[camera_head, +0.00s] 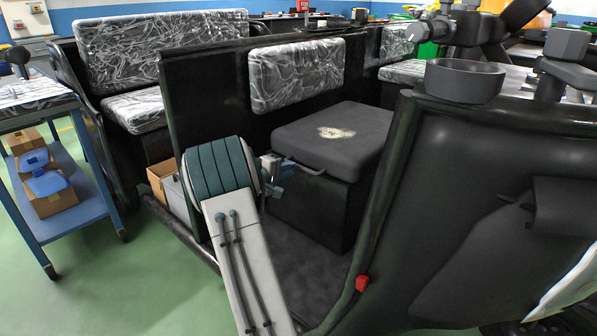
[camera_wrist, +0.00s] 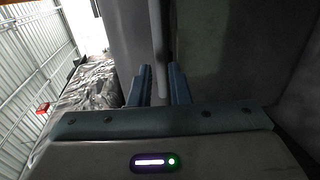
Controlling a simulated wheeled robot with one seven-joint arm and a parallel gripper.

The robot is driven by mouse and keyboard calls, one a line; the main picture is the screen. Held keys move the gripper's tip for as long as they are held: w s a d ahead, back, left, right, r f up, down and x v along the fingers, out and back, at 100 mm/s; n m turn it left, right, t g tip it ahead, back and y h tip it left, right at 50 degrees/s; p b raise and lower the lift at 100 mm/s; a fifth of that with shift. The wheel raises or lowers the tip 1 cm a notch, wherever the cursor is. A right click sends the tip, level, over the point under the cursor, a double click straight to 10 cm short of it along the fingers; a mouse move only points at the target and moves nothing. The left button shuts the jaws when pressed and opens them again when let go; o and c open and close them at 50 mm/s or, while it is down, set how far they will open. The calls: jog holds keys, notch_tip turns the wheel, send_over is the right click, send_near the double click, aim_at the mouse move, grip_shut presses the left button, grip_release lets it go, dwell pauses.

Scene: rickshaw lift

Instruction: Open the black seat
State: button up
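The black seat (camera_head: 335,130) is a padded square cushion with a pale worn patch on top. It lies flat on a dark box, and the seat is closed. A grey bar handle (camera_head: 305,168) runs along its front-left edge. My gripper (camera_head: 277,166) is at the left end of this handle, partly hidden behind my arm. In the wrist view the two blue fingers of my gripper (camera_wrist: 160,88) stand apart. The grey handle bar (camera_wrist: 158,45) reaches down between them, with a visible gap towards the right finger. Whether a finger touches the bar cannot be told.
A black rickshaw side panel (camera_head: 480,210) stands close on the right. A dark partition with a silver-patterned backrest (camera_head: 297,73) is behind the seat. A blue cart (camera_head: 75,215) and cardboard boxes stand on the left. Green floor (camera_head: 150,290) is clear at the lower left.

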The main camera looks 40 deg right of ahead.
aim_at(299, 166)
jog(key=b+x, duration=0.1)
jog(key=x, duration=0.4)
jog(key=shift+d+f, duration=0.1)
jog(key=shift+d, duration=0.2)
